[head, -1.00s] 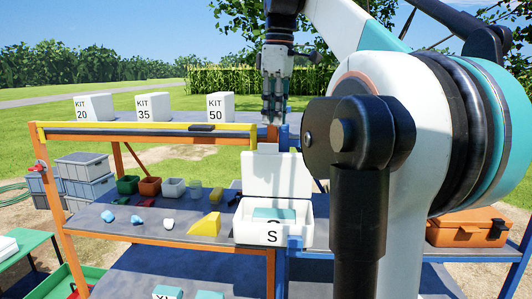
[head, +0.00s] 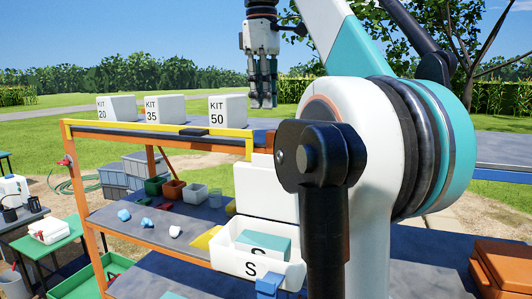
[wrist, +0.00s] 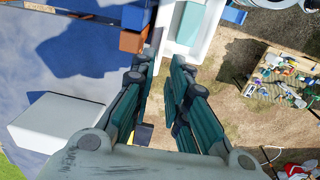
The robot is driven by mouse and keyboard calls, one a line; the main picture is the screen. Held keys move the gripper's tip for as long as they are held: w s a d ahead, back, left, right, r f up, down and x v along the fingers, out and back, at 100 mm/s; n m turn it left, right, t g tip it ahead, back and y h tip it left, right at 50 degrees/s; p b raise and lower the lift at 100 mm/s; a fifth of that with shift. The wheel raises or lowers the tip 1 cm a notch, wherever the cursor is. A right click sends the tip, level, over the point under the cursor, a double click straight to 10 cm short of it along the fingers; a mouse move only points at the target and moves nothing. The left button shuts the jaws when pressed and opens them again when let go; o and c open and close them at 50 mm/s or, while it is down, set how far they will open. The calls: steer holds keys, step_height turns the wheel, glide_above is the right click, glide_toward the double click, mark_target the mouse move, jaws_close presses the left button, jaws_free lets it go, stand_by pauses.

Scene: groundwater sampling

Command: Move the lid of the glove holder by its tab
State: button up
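The glove holder (head: 235,258) is a white box marked S on the shelf rack, with teal contents inside. Its white lid (head: 262,190) stands upright at the back of the box, so the holder is open. I cannot clearly make out the tab at the lid's top edge. My gripper (head: 263,104) hangs above and behind the lid, pointing down, apart from it. In the wrist view the fingers (wrist: 165,65) are apart with nothing between them. The white holder with teal contents shows at the top of that view (wrist: 208,42), beyond the fingertips.
White boxes KIT 20, KIT 35 and KIT 50 (head: 228,108) stand on the top shelf. A yellow bar (head: 160,131) runs along its front edge. Small coloured bins (head: 173,190) stand left of the holder. An orange case (head: 500,268) lies at the lower right.

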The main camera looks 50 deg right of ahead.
mark_target(263, 155)
steer(key=f, duration=0.4)
steer(key=f+b, duration=0.1)
steer(key=f, duration=0.8)
steer(key=shift+w+d+f, duration=0.15)
steer(key=shift+w+f, duration=0.1)
steer(key=shift+f, duration=0.1)
jaws_close()
